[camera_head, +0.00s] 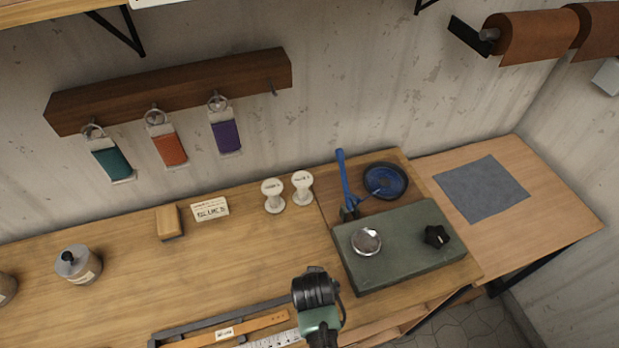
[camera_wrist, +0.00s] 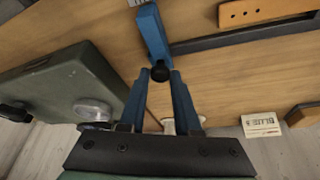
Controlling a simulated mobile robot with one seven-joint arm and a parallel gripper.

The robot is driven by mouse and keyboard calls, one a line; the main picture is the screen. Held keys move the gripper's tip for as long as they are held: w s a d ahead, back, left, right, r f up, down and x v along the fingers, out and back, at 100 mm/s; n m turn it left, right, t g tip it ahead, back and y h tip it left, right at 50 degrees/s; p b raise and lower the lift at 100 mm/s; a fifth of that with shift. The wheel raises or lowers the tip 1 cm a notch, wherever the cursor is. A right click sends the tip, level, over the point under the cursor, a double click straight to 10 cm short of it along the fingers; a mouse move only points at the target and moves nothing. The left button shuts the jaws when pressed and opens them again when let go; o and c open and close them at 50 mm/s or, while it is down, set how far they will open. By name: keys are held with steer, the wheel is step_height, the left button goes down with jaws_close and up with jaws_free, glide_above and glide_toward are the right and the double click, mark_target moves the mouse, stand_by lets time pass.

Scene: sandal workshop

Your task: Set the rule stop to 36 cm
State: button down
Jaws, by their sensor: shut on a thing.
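In the wrist view, the blue rule stop (camera_wrist: 150,32) lies across the bench and has a black knob at its near end. My gripper (camera_wrist: 161,78) has its two blue fingertips shut on that black knob. A sliver of the white rule (camera_wrist: 135,3) shows at the top edge by the stop. In the head view, the rule (camera_head: 272,341) with dark marks lies at the bottom edge. My arm's end covers its right end and hides the stop and fingers. The scale figures are too small to read.
A wooden strip with holes (camera_head: 225,331) and a dark rail (camera_head: 215,320) lie beside the rule. A green block (camera_head: 400,262) with a metal knob (camera_head: 366,241) stands close right of my arm. White spools (camera_head: 273,195), a label card (camera_head: 210,209) and a wooden block (camera_head: 168,222) stand behind.

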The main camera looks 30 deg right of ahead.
steer(key=c, duration=0.6)
jaws_free()
steer(key=shift+s+d, duration=0.1)
steer(key=shift+d, duration=0.2)
steer(key=shift+a, duration=0.1)
steer(key=shift+r, duration=0.15)
steer(key=b+v, duration=0.1)
steer(key=v, duration=1.1)
steer(key=shift+s+r, duration=0.15)
steer(key=shift+r, duration=0.15)
